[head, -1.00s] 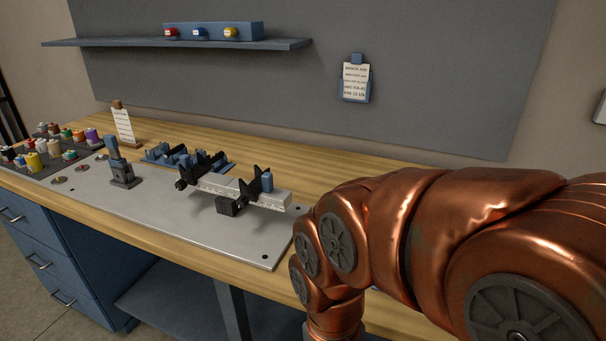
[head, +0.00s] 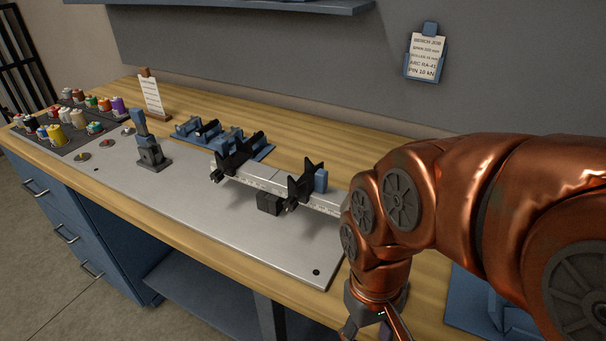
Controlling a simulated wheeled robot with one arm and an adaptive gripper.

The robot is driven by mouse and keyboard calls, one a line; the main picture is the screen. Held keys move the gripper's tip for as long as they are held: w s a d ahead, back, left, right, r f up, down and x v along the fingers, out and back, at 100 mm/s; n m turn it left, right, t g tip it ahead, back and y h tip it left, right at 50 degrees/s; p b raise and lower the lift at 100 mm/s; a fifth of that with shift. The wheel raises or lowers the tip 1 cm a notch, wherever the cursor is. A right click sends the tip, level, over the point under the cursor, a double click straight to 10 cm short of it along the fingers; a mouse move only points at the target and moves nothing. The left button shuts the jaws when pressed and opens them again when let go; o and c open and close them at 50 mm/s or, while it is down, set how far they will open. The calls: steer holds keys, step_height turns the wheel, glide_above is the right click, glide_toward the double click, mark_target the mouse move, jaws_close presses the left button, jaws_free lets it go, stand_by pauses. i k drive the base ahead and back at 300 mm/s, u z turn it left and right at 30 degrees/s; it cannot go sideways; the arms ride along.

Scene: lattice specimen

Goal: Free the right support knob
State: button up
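The right support (head: 305,184) is a black notched piece on a pale graduated rail (head: 262,183) above the metal plate. A small dark part low on its front, probably its knob (head: 291,205), is too small to make out its setting. A black block (head: 268,203) sits just left of it. The left support (head: 236,157) is a similar black piece farther along the rail. My gripper (head: 376,326) is at the bottom edge, right of and nearer than the right support, apart from it. Its fingertips are cut off, so its opening is hidden. My arm covers the rail's right end.
A lever fixture (head: 149,146) stands left on the plate (head: 210,215). Blue holders (head: 205,130) lie behind the rail. Several coloured spools (head: 78,118) and a note stand (head: 152,94) are at the left. A blue item (head: 480,305) is at lower right. The plate's front is clear.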

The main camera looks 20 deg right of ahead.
mark_target(290, 203)
steer(key=k, duration=0.5)
steer(key=u, duration=0.9)
steer(key=k, duration=0.45)
steer(key=u, duration=1.6)
